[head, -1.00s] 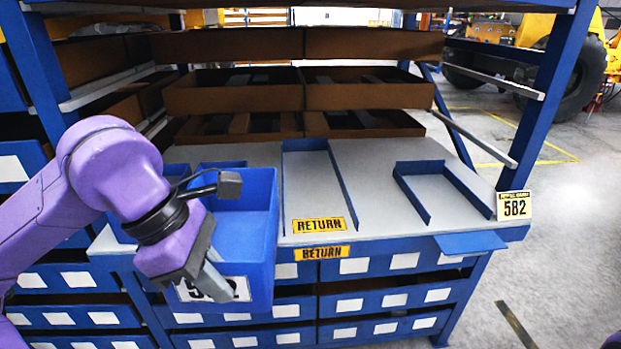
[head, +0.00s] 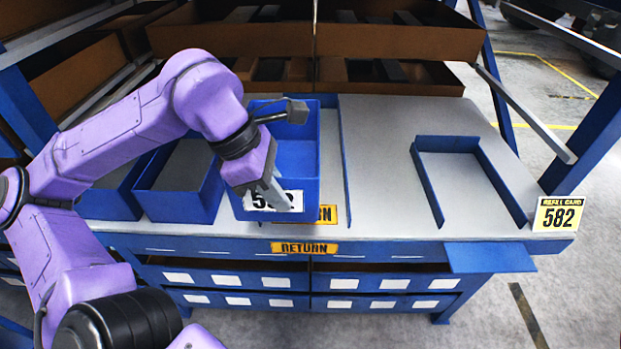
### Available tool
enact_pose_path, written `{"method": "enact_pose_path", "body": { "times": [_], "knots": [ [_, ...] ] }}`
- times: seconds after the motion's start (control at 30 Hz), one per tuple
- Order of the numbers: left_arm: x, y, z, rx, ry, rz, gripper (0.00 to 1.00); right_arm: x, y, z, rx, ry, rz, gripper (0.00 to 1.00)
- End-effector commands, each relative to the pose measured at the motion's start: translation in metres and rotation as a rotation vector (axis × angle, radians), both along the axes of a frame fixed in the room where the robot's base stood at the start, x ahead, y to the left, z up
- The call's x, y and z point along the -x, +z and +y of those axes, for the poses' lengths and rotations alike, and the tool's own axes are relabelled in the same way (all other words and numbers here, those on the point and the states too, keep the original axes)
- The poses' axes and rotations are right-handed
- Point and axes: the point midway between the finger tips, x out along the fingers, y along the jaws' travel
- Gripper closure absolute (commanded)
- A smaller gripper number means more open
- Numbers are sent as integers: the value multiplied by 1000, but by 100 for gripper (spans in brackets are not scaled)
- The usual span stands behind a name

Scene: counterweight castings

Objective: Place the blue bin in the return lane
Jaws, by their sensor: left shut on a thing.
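The blue bin (head: 291,158) is an open-topped box with a white number label on its front, partly covered by my gripper. My left gripper (head: 277,194) is shut on the bin's front wall. The bin is at the return lane (head: 343,160), covering most of it and part of the yellow RETURN sign on the bench. The lane's right rail shows just right of the bin. I cannot tell whether the bin's base touches the bench. A second RETURN sign (head: 304,248) is on the bench's front edge. My right gripper is out of view.
Other blue bins (head: 183,178) stand left of the held bin. A blue three-sided frame (head: 470,185) sits on the right of the grey bench (head: 385,130), by a 582 card (head: 558,214). Brown trays (head: 400,40) stand behind. The bench between lane and frame is clear.

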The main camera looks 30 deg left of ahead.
Motion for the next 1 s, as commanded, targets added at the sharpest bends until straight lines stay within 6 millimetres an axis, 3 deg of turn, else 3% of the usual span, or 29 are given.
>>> {"method": "enact_pose_path", "body": {
  "times": [0.1,0.2,0.33,0.47,0.63,1.0],
  "knots": [
    [-38,-12,1,-2,-2,12,100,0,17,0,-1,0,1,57],
    [-59,-40,1,-1,-3,13,100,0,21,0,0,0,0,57],
    [-77,-62,1,-1,-2,10,100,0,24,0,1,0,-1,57],
    [-87,-73,1,-2,-3,9,100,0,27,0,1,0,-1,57],
    [-88,-102,1,-1,-5,8,100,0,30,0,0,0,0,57],
    [-88,-108,1,0,-5,4,100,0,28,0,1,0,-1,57]
  ]
}}
